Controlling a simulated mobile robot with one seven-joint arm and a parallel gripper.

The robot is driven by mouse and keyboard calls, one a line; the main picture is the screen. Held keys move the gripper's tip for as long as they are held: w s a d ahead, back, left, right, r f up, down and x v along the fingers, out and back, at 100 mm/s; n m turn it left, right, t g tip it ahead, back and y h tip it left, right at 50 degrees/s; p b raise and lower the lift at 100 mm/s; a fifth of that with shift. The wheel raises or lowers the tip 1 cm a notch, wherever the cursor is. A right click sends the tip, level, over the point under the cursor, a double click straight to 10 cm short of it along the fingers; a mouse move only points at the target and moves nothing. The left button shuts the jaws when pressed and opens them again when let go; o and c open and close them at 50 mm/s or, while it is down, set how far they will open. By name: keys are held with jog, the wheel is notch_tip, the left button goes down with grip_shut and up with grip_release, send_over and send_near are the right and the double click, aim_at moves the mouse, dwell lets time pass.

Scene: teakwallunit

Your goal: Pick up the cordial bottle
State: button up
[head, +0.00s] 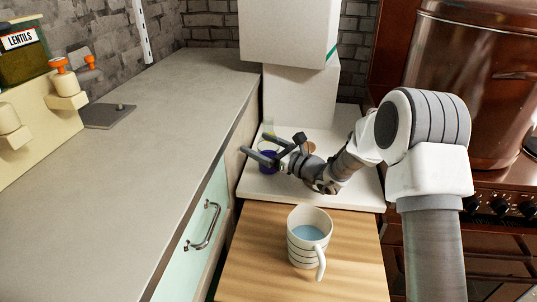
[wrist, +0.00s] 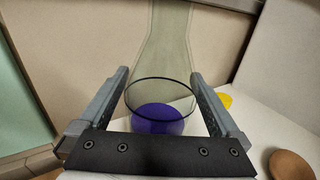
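The cordial bottle (head: 268,161) is clear with purple contents at its bottom. It stands on the white surface beside the drawer fronts, partly hidden by my gripper in the head view. In the wrist view the purple part of the bottle (wrist: 158,120) shows between the two fingers, with a pale see-through shape rising above it. My gripper (head: 261,149) is open, with one finger on each side of the bottle in the wrist view (wrist: 160,78). I cannot tell whether either finger touches it.
A striped mug (head: 306,250) with bluish liquid stands on the wooden board (head: 250,270) in front. A white box (head: 300,95) rises behind. A yellow item (wrist: 224,100) and a round wooden item (wrist: 292,165) lie to the right. The grey counter (head: 150,130) is at left.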

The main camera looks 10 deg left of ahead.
grip_shut()
jog(key=shift+r, duration=0.1)
dwell(0.3)
